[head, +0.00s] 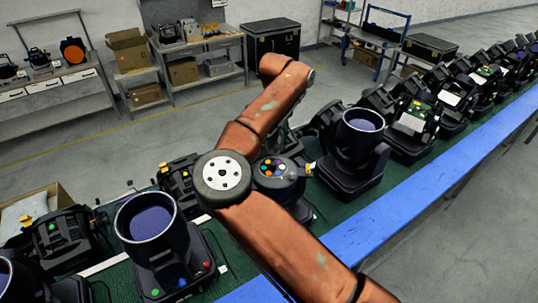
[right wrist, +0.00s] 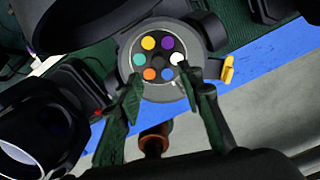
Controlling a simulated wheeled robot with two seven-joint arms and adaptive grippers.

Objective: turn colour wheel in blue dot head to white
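The colour wheel (head: 276,171) is a round dark disc with several coloured dots, set in an opened moving head beside my arm. In the right wrist view the wheel (right wrist: 158,60) carries yellow, purple, white, blue, orange and teal dots; the white dot is at its right. My right gripper (right wrist: 162,82) is open, its green fingers at the wheel's lower left and lower right. I cannot tell whether they touch it. In the head view the gripper is mostly hidden behind my arm. No blue dot marking this head is clear. My left gripper is out of view.
Another lamp head (head: 152,222) stands left of the wheel, with green, blue and red dots on its base. A lamp head (head: 361,130) stands to the right. More heads line the green belt, which has a blue edge rail (head: 400,204). A yellow tab (right wrist: 228,70) sits beside the wheel.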

